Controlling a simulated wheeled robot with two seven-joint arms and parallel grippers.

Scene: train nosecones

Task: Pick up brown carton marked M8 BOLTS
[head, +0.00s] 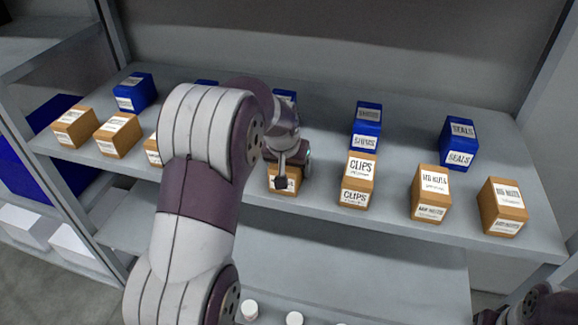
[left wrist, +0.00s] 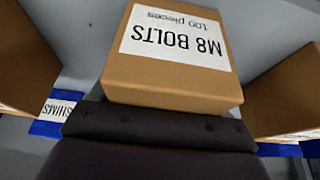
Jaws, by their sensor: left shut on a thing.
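The brown carton marked M8 BOLTS (left wrist: 170,75) fills the upper middle of the left wrist view, its white label upside down and reading "100 pieces". In the head view the carton (head: 283,187) shows at the front of the shelf, partly hidden by my gripper. My left gripper (head: 289,172) is shut on it. A dark part of this gripper (left wrist: 155,130) lies against the carton's lower edge in the left wrist view. I cannot tell whether the carton is clear of the shelf. Only part of my right arm shows at the lower right; its gripper is not visible.
A CLIPS carton (head: 358,180) stands to the right, then two more brown cartons (head: 431,193) (head: 502,207). Brown cartons (head: 118,135) stand to the left. Blue boxes such as SEALS (head: 460,142) and SHIMS (head: 367,125) stand behind. The grey shelf (head: 400,232) has a front edge.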

